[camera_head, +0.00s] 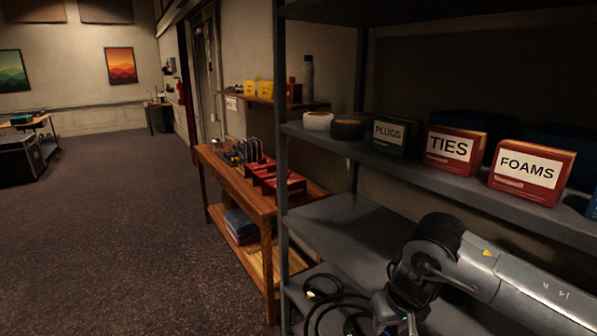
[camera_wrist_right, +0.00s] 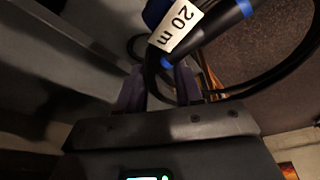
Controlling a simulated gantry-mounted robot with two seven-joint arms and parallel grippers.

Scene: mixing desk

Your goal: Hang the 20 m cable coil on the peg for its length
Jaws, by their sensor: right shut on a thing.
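The cable coil is black with blue-ringed ends and a white "20 m" tag (camera_wrist_right: 176,27) in the right wrist view. In the head view its black loops (camera_head: 322,308) show low in the picture, by the lower grey shelf. My right gripper (camera_wrist_right: 160,88) is shut on the cable coil (camera_wrist_right: 213,25); its fingers pinch the cable just below the tag. In the head view my right arm comes in from the lower right, and its fingertips are at or below the bottom edge. The left gripper is not in view. No length peg can be made out in either view.
A grey shelf rack holds TIES (camera_head: 454,151) and FOAMS (camera_head: 531,172) boxes and a PLUGS box (camera_head: 395,137). Its middle shelf (camera_head: 345,228) is mostly bare. A wooden bench (camera_head: 255,200) with red racks stands left of it. The carpet (camera_head: 110,230) is clear.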

